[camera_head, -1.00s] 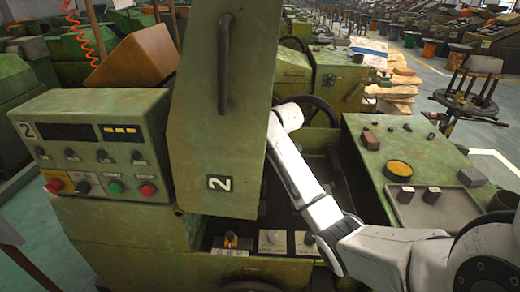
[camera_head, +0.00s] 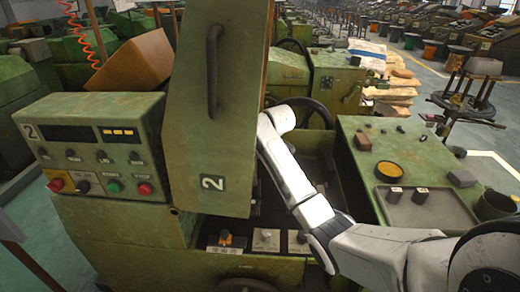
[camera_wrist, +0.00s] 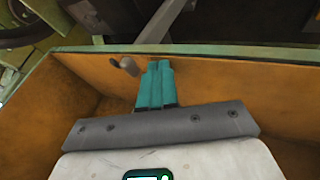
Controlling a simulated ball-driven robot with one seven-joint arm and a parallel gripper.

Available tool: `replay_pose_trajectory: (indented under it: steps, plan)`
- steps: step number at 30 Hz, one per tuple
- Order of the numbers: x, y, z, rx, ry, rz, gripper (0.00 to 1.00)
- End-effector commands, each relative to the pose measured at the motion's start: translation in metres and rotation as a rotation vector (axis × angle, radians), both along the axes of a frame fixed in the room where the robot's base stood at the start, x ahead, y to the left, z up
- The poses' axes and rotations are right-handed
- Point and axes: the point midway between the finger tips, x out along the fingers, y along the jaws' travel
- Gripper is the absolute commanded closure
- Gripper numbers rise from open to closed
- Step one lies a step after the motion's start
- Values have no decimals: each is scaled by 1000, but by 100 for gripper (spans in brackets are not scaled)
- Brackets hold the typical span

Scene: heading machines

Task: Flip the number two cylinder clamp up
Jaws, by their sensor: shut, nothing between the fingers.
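The green machine marked 2 stands in the middle of the head view, with its tall green cover (camera_head: 215,110) upright and a handle on its face. I cannot surely pick out the cylinder clamp; much of the machine's bed is hidden by the cover and my arm. In the wrist view, my gripper (camera_wrist: 158,68) is shut and empty, its teal fingers pointing at the orange inside of a box-like part (camera_wrist: 225,75). A small grey peg (camera_wrist: 125,65) is just left of the fingertips. My gripper is hidden behind the cover in the head view.
A control panel (camera_head: 95,140) with buttons is at left. Small knobbed blocks (camera_head: 265,240) line the machine's front edge. At right, a green side table (camera_head: 362,190) holds a tray (camera_head: 430,212) and small parts. A grey bar (camera_wrist: 163,20) crosses beyond the orange part's rim.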

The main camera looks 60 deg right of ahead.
Motion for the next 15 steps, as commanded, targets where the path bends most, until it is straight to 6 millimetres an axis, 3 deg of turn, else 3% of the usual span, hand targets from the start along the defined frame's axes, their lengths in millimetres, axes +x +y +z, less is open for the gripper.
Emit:
replay_pose_trajectory:
  steps: [1, 15]
  plan:
    - [4, 6, 4, 3, 3, 4, 100]
    - [-35, 22, 66, 3, 0, 2, 100]
